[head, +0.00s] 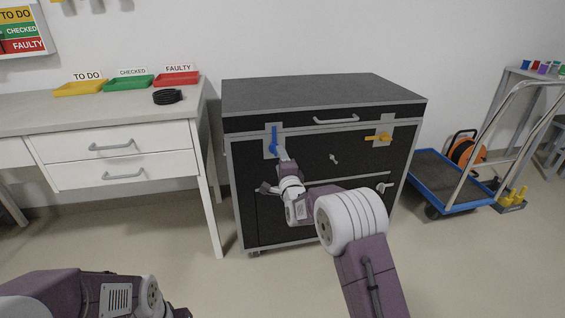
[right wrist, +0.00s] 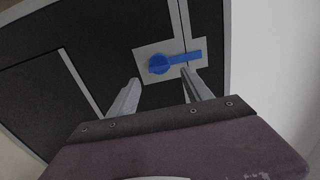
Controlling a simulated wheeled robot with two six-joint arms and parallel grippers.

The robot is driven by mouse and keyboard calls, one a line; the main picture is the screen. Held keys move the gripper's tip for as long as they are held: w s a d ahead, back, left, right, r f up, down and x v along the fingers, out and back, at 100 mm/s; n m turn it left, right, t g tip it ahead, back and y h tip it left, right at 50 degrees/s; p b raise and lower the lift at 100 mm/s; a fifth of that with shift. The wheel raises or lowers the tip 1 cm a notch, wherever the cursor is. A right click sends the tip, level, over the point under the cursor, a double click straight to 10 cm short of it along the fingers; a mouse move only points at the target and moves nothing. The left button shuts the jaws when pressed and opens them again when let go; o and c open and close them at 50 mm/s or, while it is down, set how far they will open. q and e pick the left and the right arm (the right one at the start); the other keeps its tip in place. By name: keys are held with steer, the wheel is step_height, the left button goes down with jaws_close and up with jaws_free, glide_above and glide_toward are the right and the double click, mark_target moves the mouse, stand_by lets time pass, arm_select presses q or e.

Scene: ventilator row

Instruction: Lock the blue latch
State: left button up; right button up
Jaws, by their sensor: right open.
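The blue latch (head: 273,138) is on a pale plate at the upper left of the black case's front. Its handle stands upright in the head view, with the round hub at the lower end. In the right wrist view the blue latch (right wrist: 185,59) has its handle reaching across the seam between two panels. My right gripper (head: 281,152) is just in front of the latch. In the wrist view its two fingers (right wrist: 160,92) are apart, with nothing held between them. I cannot tell whether a finger touches the handle.
The black case (head: 325,95) has a yellow latch (head: 379,137), lying level, at its upper right. A white desk (head: 110,125) with trays stands left. A blue trolley (head: 450,185) stands right. Floor between desk and case is narrow.

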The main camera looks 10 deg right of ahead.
steer(key=shift+s, duration=1.9)
steer(key=shift+d+r, duration=0.1)
steer(key=s+d+r+p, duration=0.2)
steer(key=s+r+p, duration=0.1)
steer(key=r, duration=0.2)
steer(key=s+d+r+p, duration=0.2)
steer(key=r, duration=0.4)
steer(key=s+f+n+g+p, duration=0.1)
steer(key=s+f+n+g, duration=0.55)
steer(key=s, duration=0.45)
steer(key=s+f+n+g, duration=0.5)
steer(key=s+f, duration=0.3)
steer(key=s, duration=0.4)
steer(key=s+f+n+g+p, duration=0.1)
steer(key=s+f+n+g, duration=0.55)
steer(key=s, duration=0.45)
step_height(320, 180, up, 37)
steer(key=t+p, duration=0.1)
steer(key=p, duration=3.6)
steer(key=shift+w+d+r+p, duration=0.2)
steer(key=shift+d+p, duration=0.05)
steer(key=shift+p, duration=0.15)
